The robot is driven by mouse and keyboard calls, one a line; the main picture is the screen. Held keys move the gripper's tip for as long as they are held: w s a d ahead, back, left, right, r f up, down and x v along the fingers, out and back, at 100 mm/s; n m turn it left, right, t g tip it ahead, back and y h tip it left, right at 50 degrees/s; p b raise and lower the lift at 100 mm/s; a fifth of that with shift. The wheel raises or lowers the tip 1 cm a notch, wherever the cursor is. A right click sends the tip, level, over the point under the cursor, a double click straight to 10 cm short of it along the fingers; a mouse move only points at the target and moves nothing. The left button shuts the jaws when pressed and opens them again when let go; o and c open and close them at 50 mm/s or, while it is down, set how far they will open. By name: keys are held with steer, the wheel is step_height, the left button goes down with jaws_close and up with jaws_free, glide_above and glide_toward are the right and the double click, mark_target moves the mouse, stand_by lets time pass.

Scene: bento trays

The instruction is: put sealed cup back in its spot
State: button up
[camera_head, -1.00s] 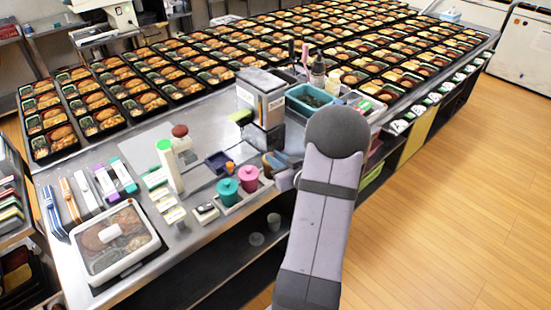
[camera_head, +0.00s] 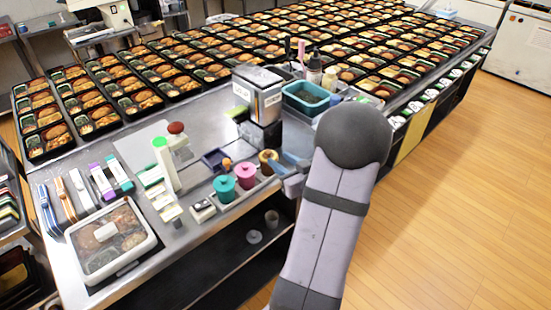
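Three small lidded cups stand in a row in a light tray (camera_head: 238,204) near the front edge of the steel table. They are a teal cup (camera_head: 225,189), a pink cup (camera_head: 246,176) and a yellow-brown cup (camera_head: 268,162) with a dark top. I cannot tell which is the sealed cup from its look. The yellow-brown cup stands at the tray's right end, nearest my gripper (camera_head: 292,176). My gripper is just right of it, low beside the table edge, and partly hidden behind my arm. Its fingers are too small and covered to read, and whether it touches the cup is unclear.
A tall grey box (camera_head: 258,98) and a teal bin (camera_head: 305,99) stand behind the cups. A white-rimmed food container (camera_head: 112,240) and a white green-capped bottle (camera_head: 164,165) are to the left. Rows of bento trays (camera_head: 125,84) fill the back. The floor at right is clear.

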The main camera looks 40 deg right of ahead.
steer(key=v, duration=0.6)
steer(key=w+a+f+g, duration=0.4)
steer(key=a+f+g, duration=0.35)
steer(key=a, duration=0.35)
steer(key=s+a+n+g+y, duration=0.1)
steer(key=s+a+g, duration=0.2)
steer(key=s+a, duration=0.3)
steer(key=s+a+n+g+y, duration=0.1)
steer(key=s+a, duration=0.5)
steer(key=a, duration=0.7)
steer(key=g+y, duration=0.1)
steer(key=g, duration=0.1)
steer(key=shift+s+a+f+g, duration=0.2)
steer(key=shift+a+f+g, duration=0.05)
steer(key=shift+a+g, duration=0.1)
